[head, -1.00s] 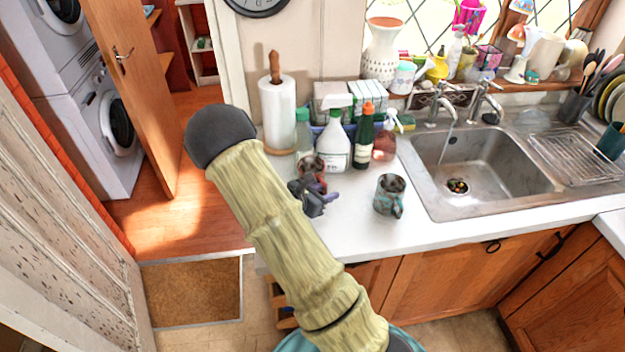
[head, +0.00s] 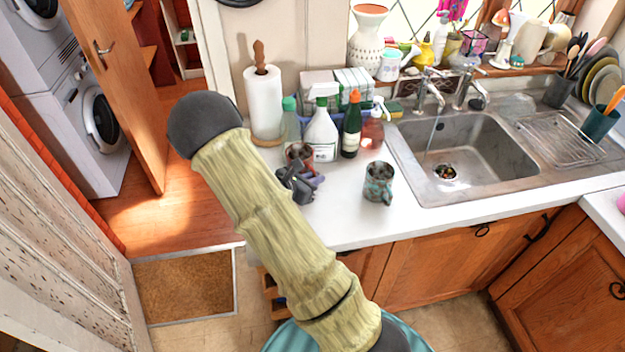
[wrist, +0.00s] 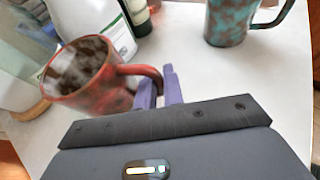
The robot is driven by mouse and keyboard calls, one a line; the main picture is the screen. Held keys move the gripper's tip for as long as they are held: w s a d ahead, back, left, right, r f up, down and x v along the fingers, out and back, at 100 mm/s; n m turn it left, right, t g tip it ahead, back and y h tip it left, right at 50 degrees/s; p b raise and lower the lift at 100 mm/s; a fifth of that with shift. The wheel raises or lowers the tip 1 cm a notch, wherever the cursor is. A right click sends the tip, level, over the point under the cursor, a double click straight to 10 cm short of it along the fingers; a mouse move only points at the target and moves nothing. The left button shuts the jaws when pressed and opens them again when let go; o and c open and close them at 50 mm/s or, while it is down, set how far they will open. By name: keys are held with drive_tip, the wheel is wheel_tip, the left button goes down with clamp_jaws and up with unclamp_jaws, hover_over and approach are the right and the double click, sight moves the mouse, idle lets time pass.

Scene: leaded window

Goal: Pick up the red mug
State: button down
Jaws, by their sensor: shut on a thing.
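The red mug (head: 297,153) is on the left part of the counter, in front of the bottles and partly hidden by my gripper. The wrist view shows it up close (wrist: 88,82), with dark patches at its rim and its handle turned towards my gripper. My gripper (wrist: 157,86) is shut on the handle, its purple fingers on either side. In the head view my gripper (head: 312,181) is low over the counter. I cannot tell whether the mug's base touches the counter. A teal and brown mug (head: 379,184) stands to the right.
A white spray bottle (head: 321,136), a green bottle (head: 352,128) and a paper towel roll (head: 263,103) stand close behind the red mug. The sink (head: 468,155) is to the right. The counter front between the mugs is clear.

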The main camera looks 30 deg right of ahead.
wheel_tip(320, 180, up, 17)
drive_tip(key=shift+b, duration=0.35)
drive_tip(key=shift+f, duration=0.1)
idle(0.4)
